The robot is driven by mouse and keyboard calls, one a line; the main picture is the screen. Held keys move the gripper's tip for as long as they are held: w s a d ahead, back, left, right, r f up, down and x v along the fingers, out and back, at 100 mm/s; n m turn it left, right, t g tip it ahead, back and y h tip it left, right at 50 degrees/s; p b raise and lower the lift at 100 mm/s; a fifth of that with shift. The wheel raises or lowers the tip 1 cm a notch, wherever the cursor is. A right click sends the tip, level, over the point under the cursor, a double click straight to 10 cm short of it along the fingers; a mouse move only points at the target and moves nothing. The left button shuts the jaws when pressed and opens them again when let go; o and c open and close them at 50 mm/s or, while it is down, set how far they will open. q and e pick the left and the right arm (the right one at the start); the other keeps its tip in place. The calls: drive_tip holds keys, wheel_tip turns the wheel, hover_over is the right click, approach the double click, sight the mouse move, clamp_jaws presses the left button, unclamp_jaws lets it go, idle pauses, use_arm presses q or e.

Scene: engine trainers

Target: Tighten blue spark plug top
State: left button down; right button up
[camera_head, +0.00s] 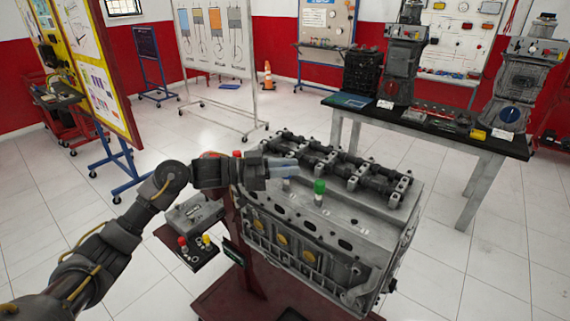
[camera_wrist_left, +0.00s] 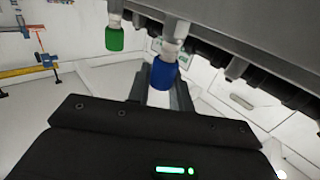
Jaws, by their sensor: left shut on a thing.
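My left gripper (camera_head: 284,170) reaches in from the left over the engine block (camera_head: 345,222). Its fingers are shut on the blue spark plug top (camera_head: 286,184), which stands upright on the block's upper face. In the left wrist view the blue top (camera_wrist_left: 163,74) sits at the far end of the fingers, partly covered by them. A green spark plug top (camera_head: 319,186) stands upright just to its right, apart from the gripper; it also shows in the left wrist view (camera_wrist_left: 115,39). My right gripper is not in view.
A camshaft assembly (camera_head: 345,165) runs along the block behind the plugs. A workbench (camera_head: 440,125) with engine parts stands at the back right.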

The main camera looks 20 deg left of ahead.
use_arm(q)
drive_tip(key=shift+w+a+f+m+g+h+b, duration=0.15)
drive_tip(key=shift+m+g+h+b, duration=0.15)
drive_tip(key=shift+m+g, duration=0.35)
drive_tip(key=m+g+h+b, duration=0.1)
drive_tip(key=m+g+b, duration=0.2)
drive_tip(key=g+b, duration=0.2)
drive_tip(key=shift+f+g, duration=0.1)
drive_tip(key=shift+g, duration=0.15)
drive_tip(key=shift+m+g+b, duration=0.65)
drive_tip(key=shift+g+b, duration=0.2)
drive_tip(key=shift+g, duration=0.05)
drive_tip(key=shift+r, duration=0.2)
drive_tip(key=c, duration=1.3)
unclamp_jaws()
